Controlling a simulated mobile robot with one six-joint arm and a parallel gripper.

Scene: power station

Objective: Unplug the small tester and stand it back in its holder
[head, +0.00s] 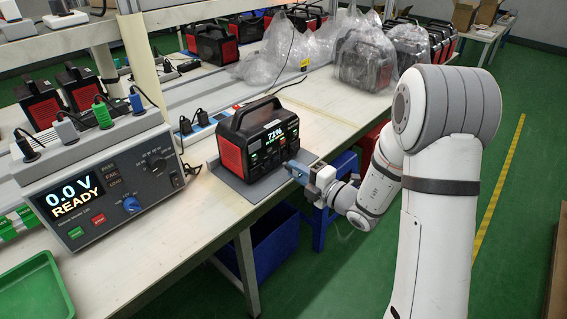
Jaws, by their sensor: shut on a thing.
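My gripper (298,172) is at the right end of the front panel of a black and red power station (262,137). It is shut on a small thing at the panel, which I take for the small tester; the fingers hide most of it. I cannot tell whether its plug is still in a socket. The power station stands upright on a grey mat (232,183), with its display lit. I cannot pick out the tester's holder.
A bench instrument (100,190) reading "0.0 V READY" stands at left, with coloured plugs on top. A green tray (36,290) is at lower left. Bagged power stations (366,60) stand farther back. Blue bins (272,255) are under the bench (320,120).

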